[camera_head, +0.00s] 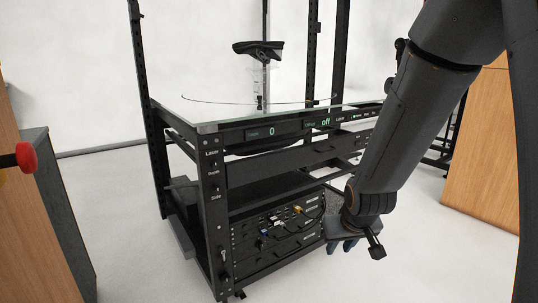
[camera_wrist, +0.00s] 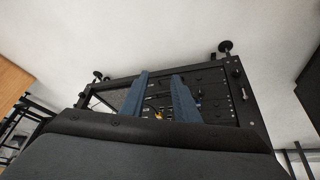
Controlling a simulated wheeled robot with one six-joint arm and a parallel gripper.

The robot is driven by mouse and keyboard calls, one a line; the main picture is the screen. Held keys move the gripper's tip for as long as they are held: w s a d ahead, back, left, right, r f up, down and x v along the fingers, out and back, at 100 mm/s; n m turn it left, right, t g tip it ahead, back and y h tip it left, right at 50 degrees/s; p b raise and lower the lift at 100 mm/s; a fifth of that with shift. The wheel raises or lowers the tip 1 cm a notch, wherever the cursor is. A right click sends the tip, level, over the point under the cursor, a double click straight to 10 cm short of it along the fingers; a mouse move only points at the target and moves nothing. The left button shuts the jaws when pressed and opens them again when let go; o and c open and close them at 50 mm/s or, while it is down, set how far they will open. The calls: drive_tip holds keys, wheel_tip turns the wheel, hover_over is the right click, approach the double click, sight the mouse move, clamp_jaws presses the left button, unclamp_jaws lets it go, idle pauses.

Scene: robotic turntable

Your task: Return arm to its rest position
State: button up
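My arm (camera_head: 410,120) reaches down from the upper right in the head view, in front of the right side of the black rack (camera_head: 210,190). My gripper (camera_head: 345,246) hangs low at the arm's end, beside the rack's lower right part. In the wrist view my gripper (camera_wrist: 161,76) shows two blue fingers with a gap between them and nothing held. The rack's front panels (camera_wrist: 210,100) show behind the fingers. In the head view the fingers are small and partly hidden by the wrist.
The rack carries a glass top (camera_head: 205,113) with a black-topped clear object (camera_head: 258,50) standing on it. Its displays read 0 and off. Floor in front is clear.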

drive_tip(key=s+r+m+g, duration=0.1)
drive_tip(key=s+r+g, duration=0.2)
drive_tip(key=s, duration=1.1)
drive_tip(key=s+a+r+n+g+y, duration=0.1)
drive_tip(key=s+a+r+n, duration=0.15)
drive_tip(key=s+a, duration=0.6)
drive_tip(key=s+a+r+n+g, duration=0.2)
drive_tip(key=s+a+n, duration=0.25)
drive_tip(key=a, duration=0.75)
drive_tip(key=d+r+m+p, duration=0.3)
drive_tip(key=d+r+p, duration=0.7)
drive_tip(key=r+p, duration=0.3)
drive_tip(key=d+r+m+h+p, duration=0.1)
drive_tip(key=d+r+m+p, duration=0.3)
drive_tip(key=d+r+p, duration=0.7)
drive_tip(key=shift+s+r+p, duration=0.45)
drive_tip(key=shift+r+p, duration=0.7)
drive_tip(key=shift+p, duration=2.55)
